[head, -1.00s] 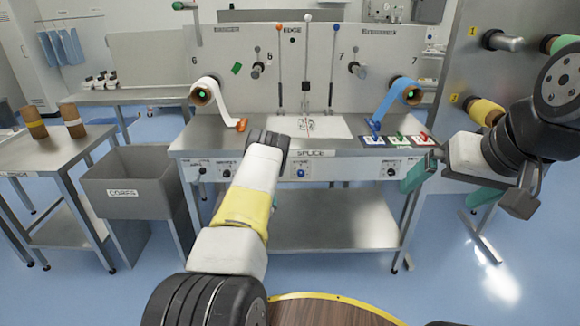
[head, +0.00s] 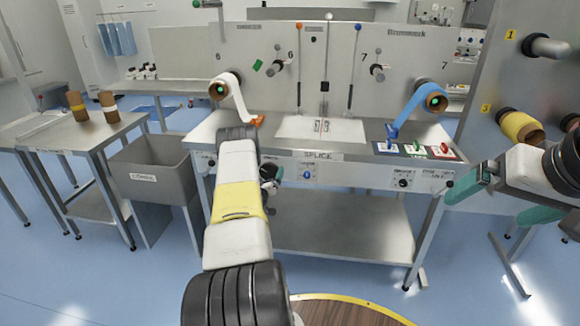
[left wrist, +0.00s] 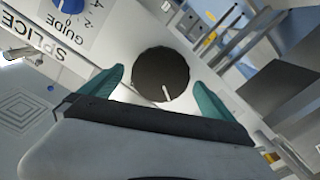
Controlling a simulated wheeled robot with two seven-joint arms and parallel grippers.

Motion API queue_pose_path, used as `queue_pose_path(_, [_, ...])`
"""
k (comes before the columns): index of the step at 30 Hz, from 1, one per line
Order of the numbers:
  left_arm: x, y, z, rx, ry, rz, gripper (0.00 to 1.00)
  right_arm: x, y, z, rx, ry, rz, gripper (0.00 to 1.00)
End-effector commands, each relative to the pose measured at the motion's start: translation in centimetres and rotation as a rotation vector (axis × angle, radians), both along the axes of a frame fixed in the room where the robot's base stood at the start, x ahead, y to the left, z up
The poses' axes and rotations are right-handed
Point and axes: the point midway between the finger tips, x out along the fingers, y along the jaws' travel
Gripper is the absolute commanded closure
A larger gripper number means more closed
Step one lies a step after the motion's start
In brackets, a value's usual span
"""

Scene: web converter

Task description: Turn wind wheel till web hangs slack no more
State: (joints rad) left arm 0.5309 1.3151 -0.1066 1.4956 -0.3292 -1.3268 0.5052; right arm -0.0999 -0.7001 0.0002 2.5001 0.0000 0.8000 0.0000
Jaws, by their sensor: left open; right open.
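A dark round wheel (left wrist: 160,72) with a white pointer line shows in the left wrist view, on the pale front panel. My left gripper (left wrist: 158,80) is open, with one green finger on each side of the wheel in that view; I cannot tell whether they touch it. In the head view my left gripper (head: 270,180) is mostly hidden behind my forearm, at the panel left of the blue knob. A white web (head: 240,100) runs from the left roll (head: 222,85) down to an orange clamp (head: 256,121). My right gripper (head: 485,207) is open and empty at the right.
A blue guide knob (head: 306,172) sits on the splice bench front; it also shows in the left wrist view (left wrist: 70,4). A blue web (head: 408,108) hangs from the right roll. A grey cores bin (head: 155,173) stands left; a rack (head: 520,80) stands right.

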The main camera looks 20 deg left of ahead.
Motion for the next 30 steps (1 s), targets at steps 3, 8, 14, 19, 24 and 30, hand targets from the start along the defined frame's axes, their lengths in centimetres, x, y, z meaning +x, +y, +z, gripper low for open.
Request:
queue_pose_path(3, [1.4,0.3,0.0,0.001,-0.001,0.0,0.0,0.0,0.0,0.0,0.0,0.0,0.0,0.0])
queue_pose_path(8, [2.3,0.5,0.0,0.002,0.0,0.0,0.0,0.0,0.0,0.0,0.0,0.0,0.0,0.0])
queue_pose_path(14, [2.3,0.5,0.0,0.001,0.001,0.0,0.0,0.0,0.0,0.0,0.0,0.0,0.0,0.0])
queue_pose_path(19, [2.3,0.5,0.0,0.001,0.001,0.0,0.24,0.0,0.0,0.0,0.0,0.0,0.0,0.0])
queue_pose_path(24, [2.3,0.5,0.0,0.002,0.001,0.0,0.57,0.0,0.0,0.0,0.0,0.0,0.0,0.0])
queue_pose_path(30, [2.3,0.5,0.0,0.01,0.003,0.0,0.6,0.0,0.0,0.0,0.0,0.0,0.0,0.0])
